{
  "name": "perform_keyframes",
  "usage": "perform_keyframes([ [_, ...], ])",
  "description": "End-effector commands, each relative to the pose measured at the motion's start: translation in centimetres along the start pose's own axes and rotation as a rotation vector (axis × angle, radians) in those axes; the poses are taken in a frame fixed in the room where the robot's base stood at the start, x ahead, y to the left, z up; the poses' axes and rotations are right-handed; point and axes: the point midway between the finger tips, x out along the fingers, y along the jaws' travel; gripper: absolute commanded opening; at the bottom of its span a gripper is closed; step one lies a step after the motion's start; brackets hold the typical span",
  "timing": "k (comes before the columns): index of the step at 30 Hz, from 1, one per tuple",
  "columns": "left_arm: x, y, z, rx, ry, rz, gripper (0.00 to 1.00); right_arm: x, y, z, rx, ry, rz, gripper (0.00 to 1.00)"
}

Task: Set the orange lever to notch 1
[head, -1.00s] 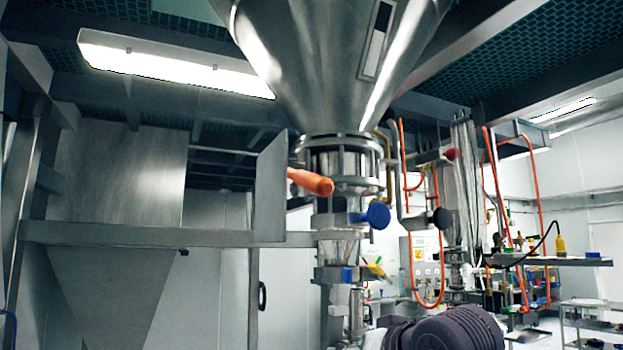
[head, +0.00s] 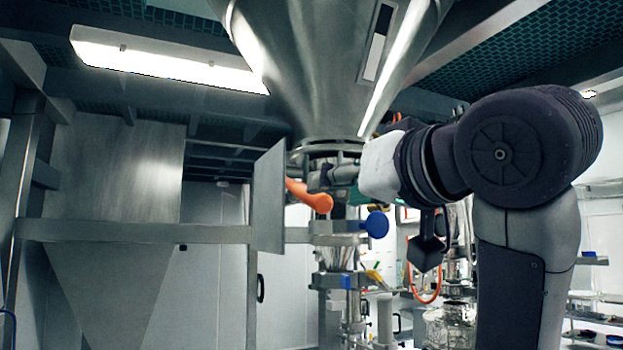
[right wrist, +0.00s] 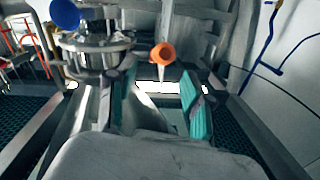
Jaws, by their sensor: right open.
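The orange lever (head: 310,196) sticks out at the valve under the big steel hopper in the head view. Its rounded end also shows in the right wrist view (right wrist: 162,54), ahead of and between the fingertips. My right gripper (head: 335,174) reaches in from the right, just above and beside the lever, its fingers partly hidden against the valve. In the right wrist view the right gripper (right wrist: 158,88) has its teal-padded fingers spread, with nothing held. The notches cannot be made out. My left gripper is out of view.
A blue knob (head: 376,224) sits below right of the lever. A flat grey metal plate (head: 269,198) stands close to the lever's left. The steel hopper (head: 335,70) hangs directly above. A steel frame beam (head: 130,231) runs left.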

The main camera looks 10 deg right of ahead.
Motion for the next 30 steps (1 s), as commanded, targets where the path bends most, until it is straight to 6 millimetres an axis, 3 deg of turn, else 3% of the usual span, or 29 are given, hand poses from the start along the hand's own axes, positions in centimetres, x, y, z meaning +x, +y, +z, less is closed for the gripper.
perform_keyframes([
  [1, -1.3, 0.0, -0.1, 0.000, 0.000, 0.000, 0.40, 1.3, -0.1, -0.5, 0.002, -0.006, 0.000, 0.52],
  [6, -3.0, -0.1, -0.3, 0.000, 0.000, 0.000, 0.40, 4.7, -0.1, -0.4, 0.002, -0.005, 0.000, 0.52],
  [12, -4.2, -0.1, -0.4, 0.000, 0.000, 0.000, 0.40, 7.2, -0.1, -0.2, 0.001, -0.002, 0.000, 0.52],
  [24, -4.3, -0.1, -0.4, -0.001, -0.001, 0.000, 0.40, 7.9, 0.0, 0.0, 0.000, 0.001, 0.000, 0.52],
  [30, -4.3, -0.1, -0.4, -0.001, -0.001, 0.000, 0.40, 7.9, 0.0, 0.0, 0.000, 0.001, 0.000, 0.20],
])
